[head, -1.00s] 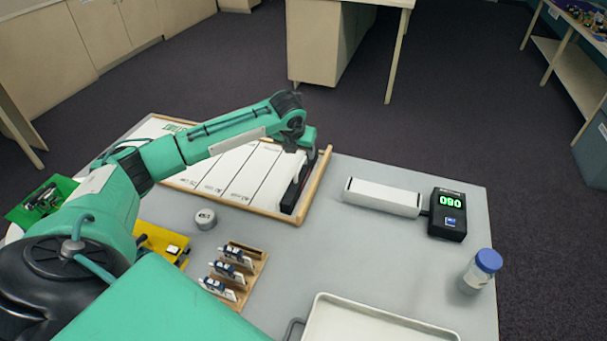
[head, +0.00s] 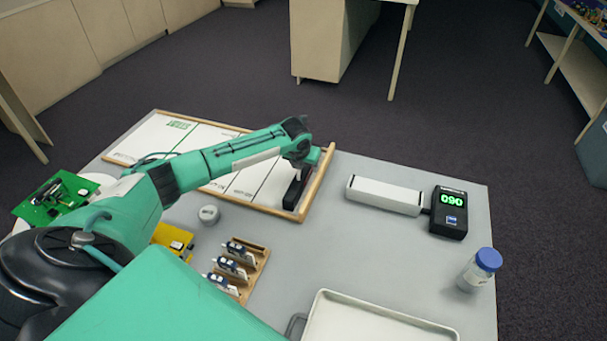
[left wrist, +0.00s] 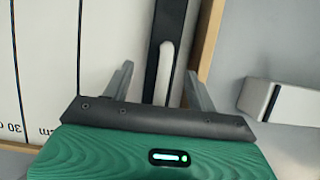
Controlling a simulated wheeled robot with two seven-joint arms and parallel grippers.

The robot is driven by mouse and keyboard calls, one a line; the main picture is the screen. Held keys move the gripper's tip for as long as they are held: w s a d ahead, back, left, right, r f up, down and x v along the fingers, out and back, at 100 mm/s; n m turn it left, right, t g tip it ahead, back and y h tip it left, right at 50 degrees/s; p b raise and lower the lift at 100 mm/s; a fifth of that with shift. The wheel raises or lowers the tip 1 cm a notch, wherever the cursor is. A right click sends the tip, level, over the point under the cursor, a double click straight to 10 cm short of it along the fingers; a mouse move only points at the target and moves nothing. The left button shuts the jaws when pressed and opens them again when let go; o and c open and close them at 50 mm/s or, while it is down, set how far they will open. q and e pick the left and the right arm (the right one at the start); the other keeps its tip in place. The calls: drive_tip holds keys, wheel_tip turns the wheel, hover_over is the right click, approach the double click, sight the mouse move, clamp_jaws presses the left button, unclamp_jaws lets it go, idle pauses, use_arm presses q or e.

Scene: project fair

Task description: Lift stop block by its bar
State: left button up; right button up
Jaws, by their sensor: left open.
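The stop block (head: 293,199) is a long dark block at the right end of a white marked board (head: 245,183) with a wooden rim. In the left wrist view the dark stop block (left wrist: 166,22) runs away from me, with a pale rounded bar (left wrist: 165,72) along it. My left gripper (left wrist: 158,78) is open, with one finger on each side of the bar and gaps visible on both sides. In the head view my left gripper (head: 300,168) is over the block and hides part of it. Whether the fingers are level with the bar is unclear. My right gripper is out of view.
A white bar-shaped unit (head: 384,195) and a black display (head: 449,212) reading 090 stand to the right. A blue-capped jar (head: 480,270), a metal tray (head: 375,325), a wooden rack (head: 247,266), a small grey cylinder (head: 209,214) and a green circuit board (head: 60,198) are also on the table.

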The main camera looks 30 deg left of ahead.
use_arm(q)
drive_tip(key=c, duration=1.1)
drive_tip(key=shift+r, duration=0.1)
drive_tip(key=shift+c, duration=0.3)
drive_tip(key=shift+r, duration=0.1)
